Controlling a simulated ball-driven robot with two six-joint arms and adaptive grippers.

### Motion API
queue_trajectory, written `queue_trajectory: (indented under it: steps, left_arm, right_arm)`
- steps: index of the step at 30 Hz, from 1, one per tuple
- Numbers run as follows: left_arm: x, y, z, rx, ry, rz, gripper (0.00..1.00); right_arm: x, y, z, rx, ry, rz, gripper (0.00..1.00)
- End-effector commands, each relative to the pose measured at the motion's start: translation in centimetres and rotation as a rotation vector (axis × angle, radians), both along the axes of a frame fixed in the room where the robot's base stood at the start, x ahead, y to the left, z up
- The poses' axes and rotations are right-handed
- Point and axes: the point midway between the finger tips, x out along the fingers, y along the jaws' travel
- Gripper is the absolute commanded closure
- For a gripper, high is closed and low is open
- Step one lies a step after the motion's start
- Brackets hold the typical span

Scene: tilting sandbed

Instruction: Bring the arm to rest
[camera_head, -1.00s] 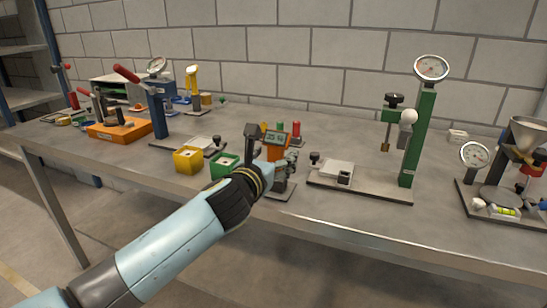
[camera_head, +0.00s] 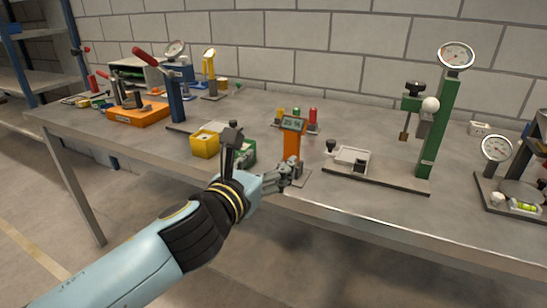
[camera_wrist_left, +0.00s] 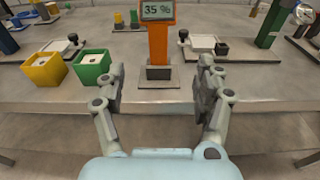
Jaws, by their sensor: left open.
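My left gripper (camera_head: 287,175) is at the table's front edge in the head view, in front of an orange post with a "35 %" display (camera_head: 292,140). In the left wrist view my left gripper (camera_wrist_left: 160,95) is open, with its two fingers apart and nothing between them. The orange post (camera_wrist_left: 158,42) stands on its grey base beyond the fingertips, centred between them. My right gripper is not in view.
A yellow bin (camera_head: 205,145) and a green bin, partly hidden by my wrist, stand left of the post. A green gauge stand (camera_head: 438,120) stands to the right. The metal table (camera_head: 345,212) has free floor in front.

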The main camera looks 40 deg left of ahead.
Motion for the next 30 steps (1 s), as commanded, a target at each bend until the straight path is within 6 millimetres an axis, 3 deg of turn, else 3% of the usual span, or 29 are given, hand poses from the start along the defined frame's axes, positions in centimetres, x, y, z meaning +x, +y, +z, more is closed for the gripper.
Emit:
queue_trajectory:
  steps: [14,17,20,23,24,26,30]
  left_arm:
    - [0.0,0.0,-0.1,-0.001,-0.001,0.0,0.3]
    - [0.2,0.0,-1.9,-0.003,0.01,0.003,0.3]
    - [-0.1,0.3,-7.2,-0.036,0.093,0.012,0.3]
    - [-1.3,0.5,-15.0,-0.168,0.199,0.041,0.3]
    - [-2.1,0.6,-18.3,-0.247,0.241,0.065,0.3]
    - [-3.7,0.7,-23.2,-0.383,0.299,0.113,0.3]
    - [-9.0,0.6,-33.8,-0.732,0.411,0.293,0.3]
  right_arm:
    - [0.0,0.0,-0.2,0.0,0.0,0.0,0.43]
    - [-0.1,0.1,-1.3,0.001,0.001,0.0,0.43]
    - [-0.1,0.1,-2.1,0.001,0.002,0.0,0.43]
    - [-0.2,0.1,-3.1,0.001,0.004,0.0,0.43]
    - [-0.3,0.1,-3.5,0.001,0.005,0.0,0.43]
    - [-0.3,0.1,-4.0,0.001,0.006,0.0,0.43]
    - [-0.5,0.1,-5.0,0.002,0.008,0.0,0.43]
